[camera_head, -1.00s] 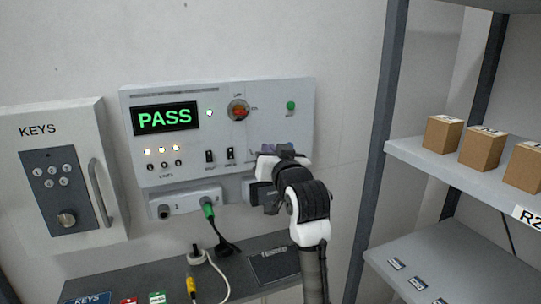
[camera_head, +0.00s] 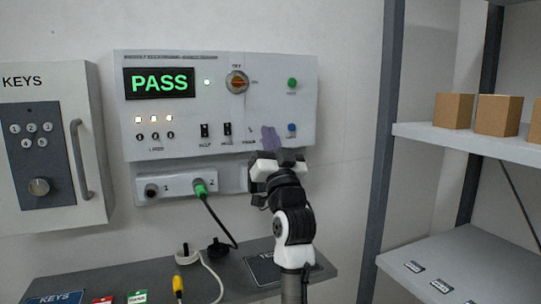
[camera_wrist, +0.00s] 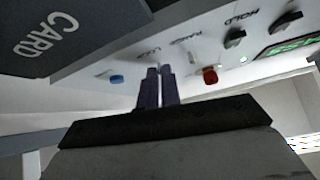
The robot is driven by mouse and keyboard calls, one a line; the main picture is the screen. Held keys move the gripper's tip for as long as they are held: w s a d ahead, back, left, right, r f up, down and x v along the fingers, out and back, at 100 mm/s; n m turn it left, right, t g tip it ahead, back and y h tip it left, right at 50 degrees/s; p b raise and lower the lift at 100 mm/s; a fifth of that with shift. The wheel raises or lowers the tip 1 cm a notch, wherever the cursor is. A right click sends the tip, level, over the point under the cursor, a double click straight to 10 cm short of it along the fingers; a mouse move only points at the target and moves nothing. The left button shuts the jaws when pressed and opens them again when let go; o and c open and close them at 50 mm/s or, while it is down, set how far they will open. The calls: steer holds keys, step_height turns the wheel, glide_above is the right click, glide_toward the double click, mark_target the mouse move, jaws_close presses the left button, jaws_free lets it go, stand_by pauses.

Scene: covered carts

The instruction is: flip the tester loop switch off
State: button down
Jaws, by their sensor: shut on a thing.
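My gripper (camera_head: 270,138) is at the panel's lower right. Its purple fingers are close together, left of a blue button (camera_head: 291,129). In the wrist view the shut fingers (camera_wrist: 156,88) meet the panel by a small label that seems to read LOOP, with the blue button (camera_wrist: 117,79) beside them. The loop switch itself is hidden between the fingers, so its position cannot be told.
Two black switches (camera_head: 204,130) (camera_head: 227,129) sit left of my gripper. A green plug (camera_head: 200,188) with a black cable hangs below. A key cabinet (camera_head: 50,150) is at left, a shelf rack (camera_head: 480,145) at right, and a dark ledge (camera_head: 140,282) below.

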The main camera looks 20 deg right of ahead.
steer(key=shift+t+b, duration=0.4)
steer(key=shift+b, duration=0.2)
steer(key=c, duration=1.6)
jaws_free()
steer(key=shift+f, duration=0.1)
steer(key=b+v, duration=0.4)
steer(key=v, duration=0.9)
steer(key=shift+s+f, duration=0.25)
steer(key=shift+s, duration=0.1)
